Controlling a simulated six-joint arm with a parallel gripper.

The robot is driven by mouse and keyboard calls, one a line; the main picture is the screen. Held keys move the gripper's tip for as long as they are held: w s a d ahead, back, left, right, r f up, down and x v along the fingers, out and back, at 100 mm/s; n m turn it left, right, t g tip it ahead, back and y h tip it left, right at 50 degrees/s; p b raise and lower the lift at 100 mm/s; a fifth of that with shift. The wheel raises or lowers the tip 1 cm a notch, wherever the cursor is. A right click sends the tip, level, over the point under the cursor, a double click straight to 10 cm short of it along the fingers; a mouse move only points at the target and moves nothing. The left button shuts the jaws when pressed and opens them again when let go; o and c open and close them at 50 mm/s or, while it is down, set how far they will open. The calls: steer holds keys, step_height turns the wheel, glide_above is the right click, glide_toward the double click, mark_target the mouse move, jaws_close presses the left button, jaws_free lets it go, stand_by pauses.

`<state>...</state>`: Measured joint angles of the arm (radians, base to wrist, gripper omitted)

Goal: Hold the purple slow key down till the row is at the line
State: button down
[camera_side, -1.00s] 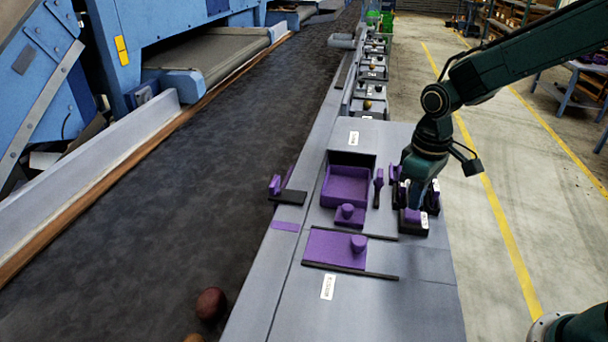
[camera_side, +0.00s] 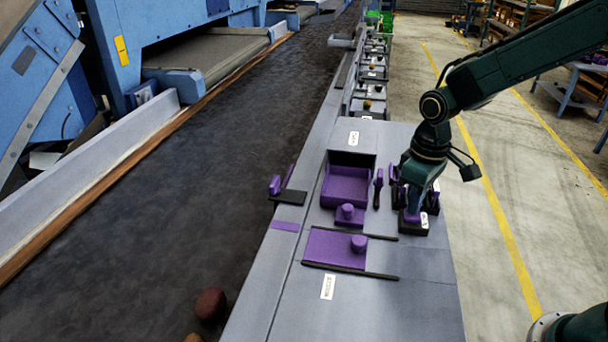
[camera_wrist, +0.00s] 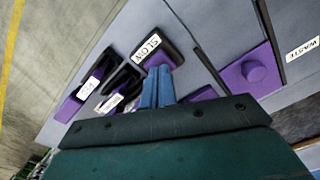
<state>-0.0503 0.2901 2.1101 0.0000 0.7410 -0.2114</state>
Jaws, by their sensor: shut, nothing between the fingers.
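The purple slow key (camera_side: 412,219) sits in a black housing at the right edge of the grey panel. Its white SLOW label (camera_wrist: 147,48) shows in the wrist view. My gripper (camera_side: 413,211) is shut and empty, fingers pointing down onto the key's purple top. The fingertips (camera_wrist: 158,73) look to be at the key; I cannot tell how far it is pressed. A reddish potato (camera_side: 211,304) lies on the dark belt at the near end, with another (camera_side: 194,338) partly cut off below it. A flat purple mark (camera_side: 286,226) lies on the belt's right rim.
Other labelled purple keys (camera_wrist: 90,87) stand close beside the slow key. A purple tray (camera_side: 346,187) and a purple sliding plate with a knob (camera_side: 336,248) are left of my gripper. The belt (camera_side: 180,190) is bare beyond the potatoes.

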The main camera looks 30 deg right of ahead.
steer(key=shift+f, duration=0.55)
stand_by(1.8)
steer(key=shift+r, duration=3.55)
steer(key=shift+s+r, duration=0.1)
steer(key=s+d+r+m+t, duration=0.1)
steer(key=s+r, duration=0.3)
steer(key=s, duration=0.5)
steer(key=s+r+m+t, duration=0.2)
steer(key=s+r+t, duration=0.2)
steer(key=s, duration=0.5)
steer(key=shift+s+d+r+t, duration=0.3)
steer(key=shift+d+r, duration=0.1)
steer(key=shift+r, duration=0.15)
